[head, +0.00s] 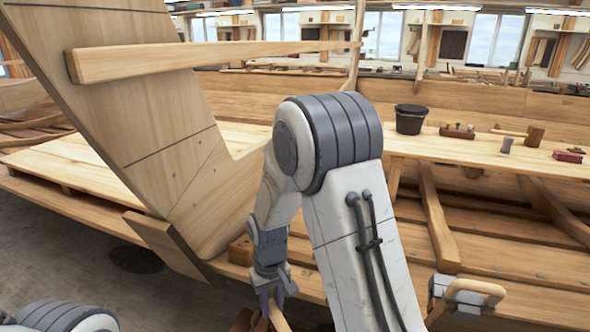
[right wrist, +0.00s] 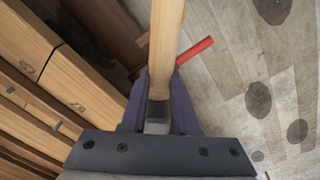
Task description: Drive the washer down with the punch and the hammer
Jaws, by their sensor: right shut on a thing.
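My right gripper (head: 272,290) hangs low beside the hull planks and is shut on a pale wooden shaft (head: 279,319). In the right wrist view the shaft (right wrist: 165,50) stands between the purple fingers (right wrist: 158,105) and runs up out of the top edge. It looks like a tool handle, but I see no head on it, so I cannot tell whether it is the hammer. I cannot make out the washer or the punch. My left gripper is out of view.
A bench (head: 480,150) at the right holds a black bucket (head: 410,119), a wooden mallet (head: 535,135) and small items. A clamp-like metal thing with a wooden handle (head: 478,289) is at lower right. A red bar (right wrist: 195,50) lies beyond the shaft. Planks (right wrist: 60,85) stand close on the left.

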